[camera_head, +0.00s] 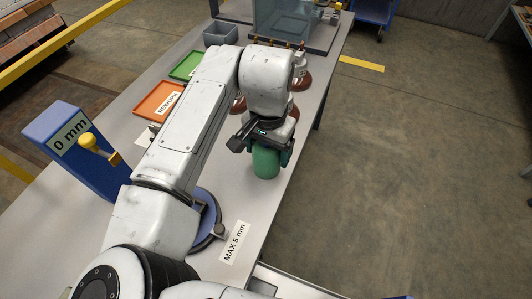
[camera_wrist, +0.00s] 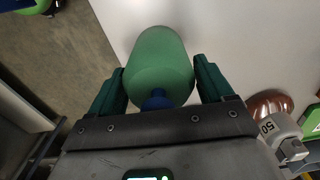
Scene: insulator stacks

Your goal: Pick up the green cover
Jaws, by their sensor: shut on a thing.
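The green cover (camera_wrist: 160,62) is a rounded green cylinder. In the wrist view it sits between the two dark green fingers of my gripper (camera_wrist: 160,86), which is shut on it. A small blue part (camera_wrist: 157,99) shows at its near end. In the head view the cover (camera_head: 266,163) hangs from my gripper (camera_head: 262,142) near the right edge of the grey table. I cannot tell whether it touches the table top. My arm hides part of the table behind it.
Brown insulator stacks (camera_head: 301,79) stand behind my gripper. An orange REWORK tray (camera_head: 158,100), a green tray (camera_head: 186,66) and a grey bin (camera_head: 220,32) lie further left and back. A blue 0 mm stand (camera_head: 77,142) is at left.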

